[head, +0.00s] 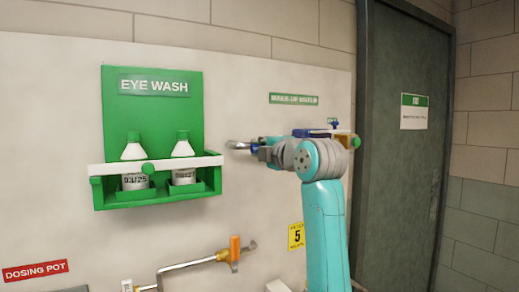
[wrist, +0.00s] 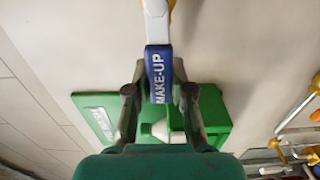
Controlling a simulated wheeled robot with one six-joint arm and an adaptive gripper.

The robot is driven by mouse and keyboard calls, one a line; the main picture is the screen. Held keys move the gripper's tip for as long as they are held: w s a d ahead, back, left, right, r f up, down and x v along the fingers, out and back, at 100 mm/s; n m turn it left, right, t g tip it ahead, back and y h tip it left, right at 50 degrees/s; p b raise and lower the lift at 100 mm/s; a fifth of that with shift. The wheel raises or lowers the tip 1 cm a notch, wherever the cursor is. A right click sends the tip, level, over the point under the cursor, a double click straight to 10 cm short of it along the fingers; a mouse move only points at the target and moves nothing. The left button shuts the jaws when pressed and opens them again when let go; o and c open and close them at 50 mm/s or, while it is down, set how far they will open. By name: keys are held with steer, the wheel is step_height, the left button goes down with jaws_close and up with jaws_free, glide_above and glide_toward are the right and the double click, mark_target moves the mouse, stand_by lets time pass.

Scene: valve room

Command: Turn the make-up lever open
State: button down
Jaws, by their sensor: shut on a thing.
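The make-up lever (wrist: 159,75) has a blue grip lettered MAKE-UP in the wrist view. A pale shank leads from it to the top of the picture, with yellow beside it. My gripper (wrist: 159,94) is shut on the blue grip, one finger on each side. In the head view my gripper (head: 262,150) is right of the eye wash shelf, in front of the wall panel. A little blue shows at its fingers there. My wrist and arm hide much of the area behind them, so the lever's angle is hard to tell from the head view.
The green eye wash station (head: 151,90) holds two bottles, close left of my gripper. An orange-handled valve (head: 235,250) on a pipe is below. A yellow part (head: 355,141) shows right of my arm. A dark door (head: 400,150) is further right.

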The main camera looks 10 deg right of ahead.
steer(key=c, duration=1)
jaws_free()
steer(key=shift+f, duration=0.1)
steer(key=v, duration=1.2)
